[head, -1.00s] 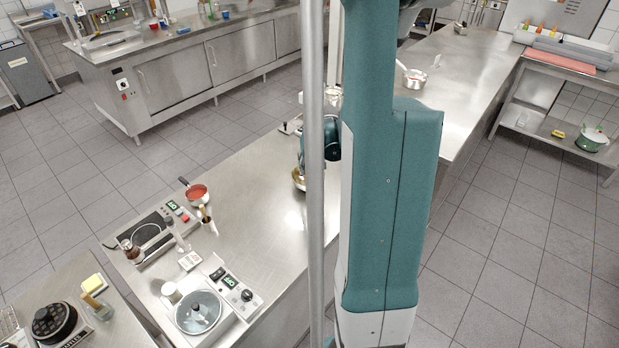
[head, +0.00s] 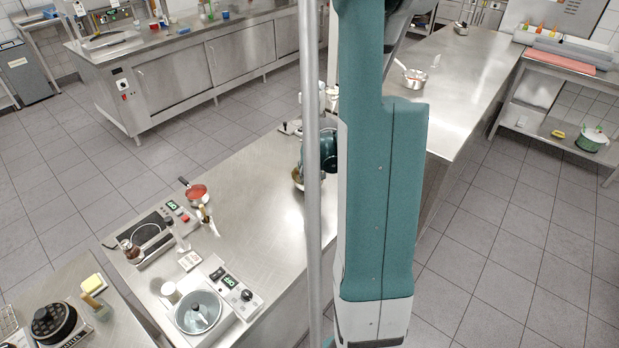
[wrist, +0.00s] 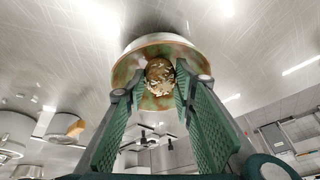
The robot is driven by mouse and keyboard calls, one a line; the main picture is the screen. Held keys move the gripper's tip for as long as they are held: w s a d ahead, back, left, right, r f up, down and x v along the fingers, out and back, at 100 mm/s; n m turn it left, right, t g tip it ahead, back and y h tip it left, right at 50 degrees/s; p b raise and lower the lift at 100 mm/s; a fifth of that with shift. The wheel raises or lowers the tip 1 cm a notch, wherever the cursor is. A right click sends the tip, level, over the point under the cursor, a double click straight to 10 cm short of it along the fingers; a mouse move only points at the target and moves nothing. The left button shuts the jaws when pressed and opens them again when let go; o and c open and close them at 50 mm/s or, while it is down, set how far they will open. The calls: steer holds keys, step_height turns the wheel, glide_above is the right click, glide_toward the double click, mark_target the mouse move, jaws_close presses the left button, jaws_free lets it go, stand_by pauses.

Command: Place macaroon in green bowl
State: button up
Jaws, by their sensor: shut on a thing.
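A golden-brown, crumbly macaroon (wrist: 159,75) sits between my fingertips in the wrist view. My gripper (wrist: 160,80), with its green ribbed pads, is shut on it. A round bowl (wrist: 158,39) with a pale outer wall and a mottled green and brown inside lies right behind the macaroon and the fingertips. The macaroon shows against the bowl's inside; I cannot tell whether it touches the bowl. In the head view, part of a bowl (head: 297,181) shows on the steel counter, mostly hidden by my arm and a pole.
The steel counter (head: 250,205) is clear left of the bowl. A pan with red contents (head: 196,192), a hot plate (head: 150,236) and a glass-lidded appliance (head: 198,312) stand toward its near left end. A small pot (head: 414,77) stands on the far counter.

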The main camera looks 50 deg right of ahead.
steer(key=shift+f, duration=0.7)
steer(key=shift+f, duration=0.15)
steer(key=o, duration=0.7)
steer(key=shift+o, duration=0.2)
steer(key=shift+r, duration=0.3)
steer(key=v, duration=1.1)
steer(key=shift+s+r+p, duration=0.15)
steer(key=shift+r+p, duration=0.2)
steer(key=shift+a, duration=0.1)
